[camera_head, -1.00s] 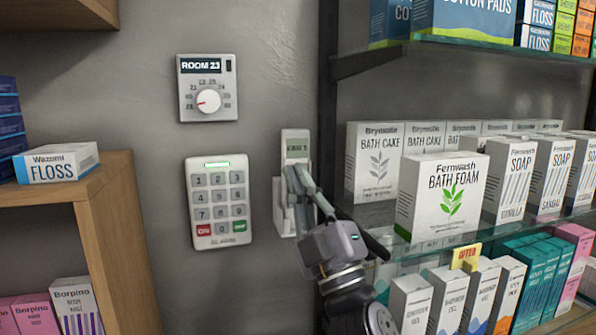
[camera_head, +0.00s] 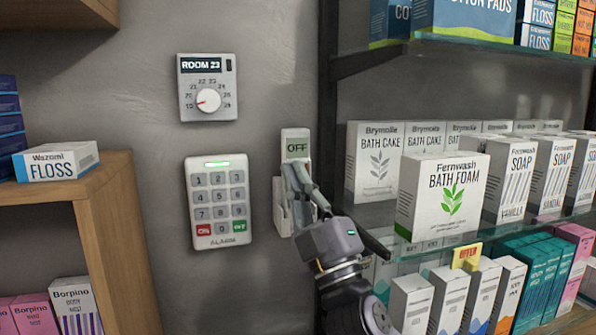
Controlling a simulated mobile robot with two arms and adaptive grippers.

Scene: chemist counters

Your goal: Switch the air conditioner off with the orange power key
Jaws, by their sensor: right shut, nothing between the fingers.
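The air conditioner remote (camera_head: 296,144) is a slim white unit in a white wall holder (camera_head: 279,205). Its small screen reads OFF. My right gripper (camera_head: 297,178) is shut and empty, with its fingertips in front of the remote's face just below the screen. The fingers hide the remote's keys, so the orange power key is not visible. I cannot tell whether the fingertips touch the remote. My left gripper is not in view.
A thermostat (camera_head: 208,88) reading ROOM 23 and an alarm keypad (camera_head: 221,200) with a green light are on the wall to the left. A glass shelf (camera_head: 396,242) with bath boxes stands close right of my arm. A wooden shelf (camera_head: 92,185) is at far left.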

